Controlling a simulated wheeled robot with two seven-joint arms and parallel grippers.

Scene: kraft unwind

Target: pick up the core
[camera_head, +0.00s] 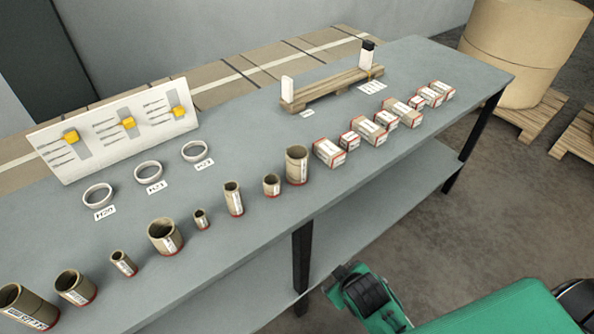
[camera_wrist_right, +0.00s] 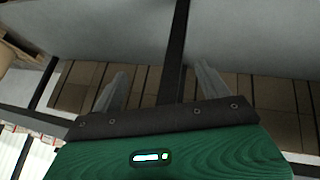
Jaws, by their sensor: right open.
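Several brown cardboard cores of different heights and widths stand upright in a row along the front of the grey table. They include a tall one (camera_head: 297,167) at the right end, a small one (camera_head: 271,186), a slim one (camera_head: 234,200), a very small one (camera_head: 201,220), a wide one (camera_head: 164,238) and, at the left, others (camera_head: 75,289). Each has a white label and a red band at its base. My right gripper (camera_wrist_right: 160,90) is open and empty in the right wrist view, with no core between its fingers. My left gripper is not in view.
Three white rings (camera_head: 149,172) lie behind the cores, before a white tool board (camera_head: 110,130). Red-and-white boxes (camera_head: 330,153) line the table's right front. A wooden stand (camera_head: 330,88) is at the back. A large kraft roll (camera_head: 525,45) stands on a pallet beyond the table.

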